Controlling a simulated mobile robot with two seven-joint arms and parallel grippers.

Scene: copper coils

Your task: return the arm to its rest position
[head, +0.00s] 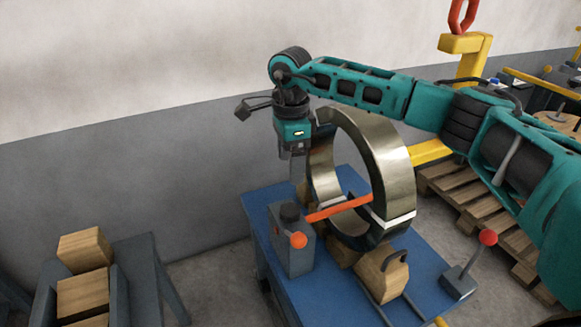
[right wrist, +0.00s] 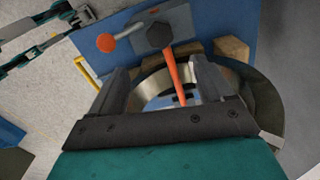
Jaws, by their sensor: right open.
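My right arm (head: 455,115) reaches in from the right in the head view, above and across the coil. Its gripper (head: 297,168) hangs pointing down just left of the upright metal coil (head: 393,158). In the right wrist view the two fingers (right wrist: 160,80) stand wide apart, and the space between them holds nothing gripped. The coil (right wrist: 262,105) lies beyond them there. From these views I cannot tell whether a finger touches the coil. My left gripper does not show clearly in either view.
The coil stands among wooden blocks (head: 384,276) on a blue table (head: 330,300). An orange bar (head: 338,208) crosses it from a grey clamp block (head: 290,245). A red-knobbed lever (head: 487,238) stands at right. Wooden boxes (head: 84,250) sit on the left bench.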

